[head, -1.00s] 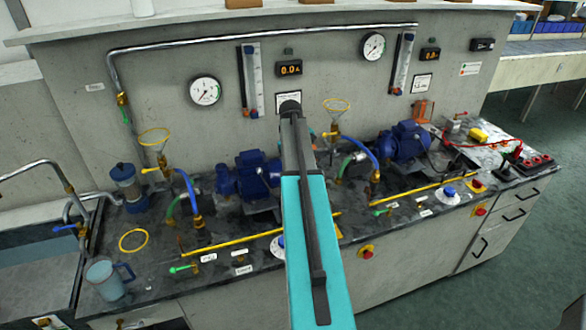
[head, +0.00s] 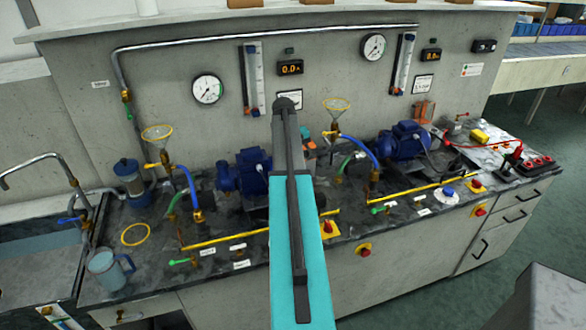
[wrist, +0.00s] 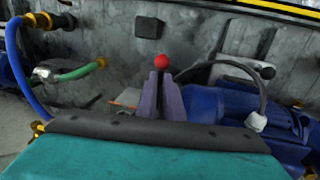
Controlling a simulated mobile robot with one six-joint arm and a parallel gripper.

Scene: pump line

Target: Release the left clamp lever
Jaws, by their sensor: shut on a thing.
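In the wrist view a small red ball knob (wrist: 162,61), which looks like the clamp lever's end, shows at the tips of my gripper (wrist: 160,80). The two purple-grey fingers are close together, shut on the lever just below the knob. The lever's shaft and base are hidden by the fingers. An orange plate (wrist: 125,97) lies just left of the fingers. In the head view my arm hides the gripper and most of the lever area; a small orange part (head: 308,146) peeks out beside it.
A blue pump motor (wrist: 245,115) with a dark cable is right of the fingers. Blue and green hoses (wrist: 80,72) are to the left. A second blue motor (head: 403,140) stands farther right. A yellow pipe (head: 215,241) runs along the front edge, near a yellow-and-red stop button (head: 328,228).

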